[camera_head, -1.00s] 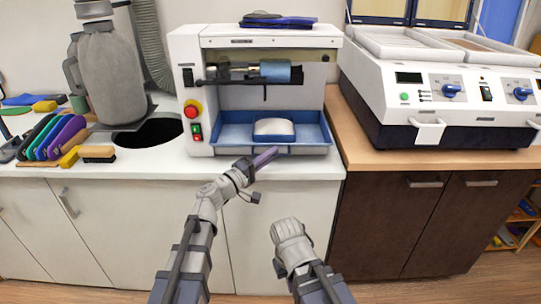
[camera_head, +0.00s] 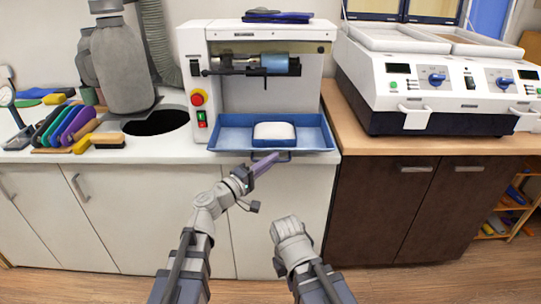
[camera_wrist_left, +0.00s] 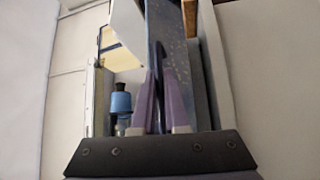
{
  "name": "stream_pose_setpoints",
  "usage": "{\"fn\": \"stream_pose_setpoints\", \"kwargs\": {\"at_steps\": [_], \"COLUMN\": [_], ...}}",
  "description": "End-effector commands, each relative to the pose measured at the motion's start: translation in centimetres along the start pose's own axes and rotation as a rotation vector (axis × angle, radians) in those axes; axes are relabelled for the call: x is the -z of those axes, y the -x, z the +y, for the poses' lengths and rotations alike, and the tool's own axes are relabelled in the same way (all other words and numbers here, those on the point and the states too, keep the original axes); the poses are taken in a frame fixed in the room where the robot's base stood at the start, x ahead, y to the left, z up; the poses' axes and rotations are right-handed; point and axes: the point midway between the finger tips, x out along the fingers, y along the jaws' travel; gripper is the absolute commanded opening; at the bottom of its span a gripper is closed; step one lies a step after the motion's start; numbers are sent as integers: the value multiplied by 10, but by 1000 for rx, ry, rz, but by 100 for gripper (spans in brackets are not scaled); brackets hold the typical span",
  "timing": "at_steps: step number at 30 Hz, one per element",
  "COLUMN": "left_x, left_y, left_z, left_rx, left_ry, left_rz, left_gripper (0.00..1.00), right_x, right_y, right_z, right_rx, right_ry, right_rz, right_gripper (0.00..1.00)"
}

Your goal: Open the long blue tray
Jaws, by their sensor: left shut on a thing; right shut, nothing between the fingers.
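The long blue tray (camera_head: 228,139) sits low in the white grinding machine (camera_head: 190,90) and juts out in front of it. A white block lies in the tray. My left gripper (camera_head: 265,161) is at the handle on the tray's front, with its purple fingers shut on that handle. In the left wrist view the two purple fingers (camera_wrist_left: 163,88) close on a thin dark bar, against the speckled blue tray (camera_wrist_left: 172,30). My right gripper (camera_head: 291,228) is lower, in front of the white cabinet, shut and empty, apart from the tray.
Colourful tools and a brush (camera_head: 109,140) lie on the counter at the left, beside a round dark hole (camera_head: 157,122). A larger white machine (camera_head: 420,100) stands on the wooden counter at the right. The space before the cabinets is clear.

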Motion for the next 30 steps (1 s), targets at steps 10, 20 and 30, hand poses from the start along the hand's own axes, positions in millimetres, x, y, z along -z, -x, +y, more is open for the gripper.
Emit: {"fn": "stream_pose_setpoints", "kwargs": {"at_steps": [10,20,30], "left_x": [-6,-6,-5], "left_y": [6,6,5], "left_z": [2,2,4], "left_rx": [0,0,0], "left_ry": [0,0,0], "left_rz": [0,0,0], "left_gripper": [0,41,41], "right_x": [0,0,0], "right_y": [0,0,3], "right_z": [0,0,0], "right_rx": [0,0,0], "right_ry": [0,0,0], "right_rz": [0,0,0], "right_gripper": [0,0,0]}}
